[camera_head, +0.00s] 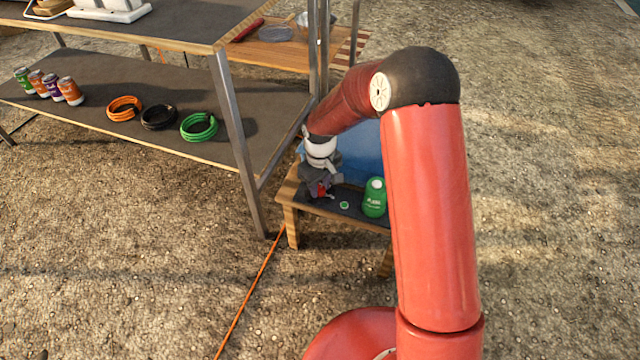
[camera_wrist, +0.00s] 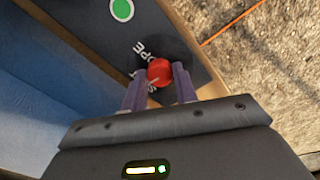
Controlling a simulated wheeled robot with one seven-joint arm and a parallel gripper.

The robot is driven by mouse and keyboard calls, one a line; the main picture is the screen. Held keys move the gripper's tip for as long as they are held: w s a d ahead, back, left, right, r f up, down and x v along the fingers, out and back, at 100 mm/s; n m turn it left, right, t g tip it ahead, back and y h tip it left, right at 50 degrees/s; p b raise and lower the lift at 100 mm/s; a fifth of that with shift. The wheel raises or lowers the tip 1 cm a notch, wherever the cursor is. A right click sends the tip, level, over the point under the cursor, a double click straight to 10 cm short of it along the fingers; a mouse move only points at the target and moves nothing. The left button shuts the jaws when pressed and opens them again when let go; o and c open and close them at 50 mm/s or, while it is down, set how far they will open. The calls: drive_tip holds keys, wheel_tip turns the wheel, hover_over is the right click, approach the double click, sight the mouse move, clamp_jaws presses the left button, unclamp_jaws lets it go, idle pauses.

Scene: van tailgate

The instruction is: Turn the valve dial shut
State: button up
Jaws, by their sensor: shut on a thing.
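The valve dial is a round red knob (camera_wrist: 159,70) on a dark panel (camera_wrist: 207,80) with white lettering; "OPE" is readable and the rest is partly covered. In the head view a bit of red (camera_head: 322,189) shows at my gripper (camera_head: 326,186), low over a small wooden bench. In the wrist view my gripper (camera_wrist: 158,88) has one finger on each side of the red knob and is shut on it. The pointer of the dial and its exact angle cannot be made out.
A green canister (camera_head: 374,198) and a green disc (camera_head: 344,205) are on the bench, right of my gripper. A blue box (camera_head: 362,150) stands behind. A metal-legged shelf (camera_head: 230,120) with cans and coiled hoses is close on the left. An orange cord (camera_head: 250,292) crosses the gravel.

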sight(320, 189)
drive_tip(key=shift+n, duration=0.3)
drive_tip(key=o, duration=1)
drive_tip(key=shift+c, duration=0.2)
wheel_tip(320, 189, up, 8)
drive_tip(key=shift+f+p, duration=0.1)
drive_tip(key=shift+p, duration=0.4)
